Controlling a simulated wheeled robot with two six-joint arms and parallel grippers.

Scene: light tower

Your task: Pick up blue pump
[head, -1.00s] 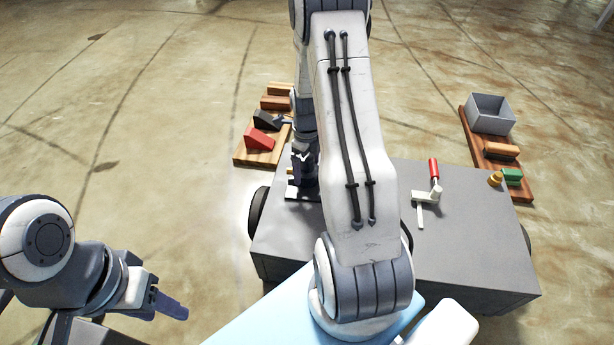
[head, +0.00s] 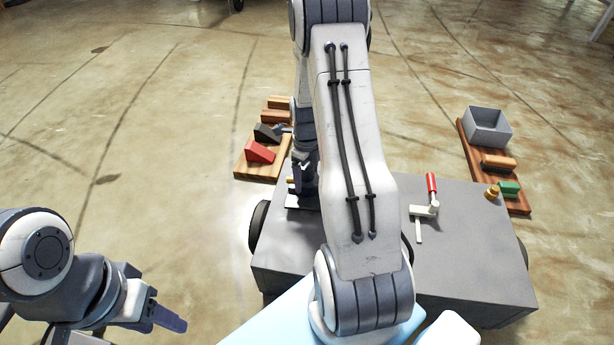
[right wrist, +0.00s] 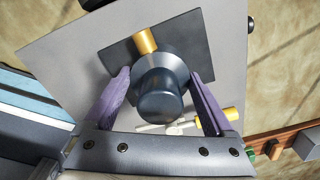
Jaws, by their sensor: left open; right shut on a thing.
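The blue pump (right wrist: 160,88) is a dark blue-grey round body with brass-yellow fittings, on a dark square plate (right wrist: 203,45). My right gripper (right wrist: 163,78) has its two purple-grey fingers on either side of the pump body and is shut on it. In the head view my right gripper (head: 300,180) is over the left part of the grey cart top, and it and my arm hide most of the pump. I cannot tell whether the pump is clear of the cart. My left gripper (head: 172,318) is open and empty, left of the cart.
The grey cart (head: 470,260) carries a white fitting with a red handle (head: 432,184). A wooden board (head: 250,172) with red and black wedges is behind left. Another board (head: 519,207) with a grey box (head: 488,128) is behind right. The cart's right side is largely clear.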

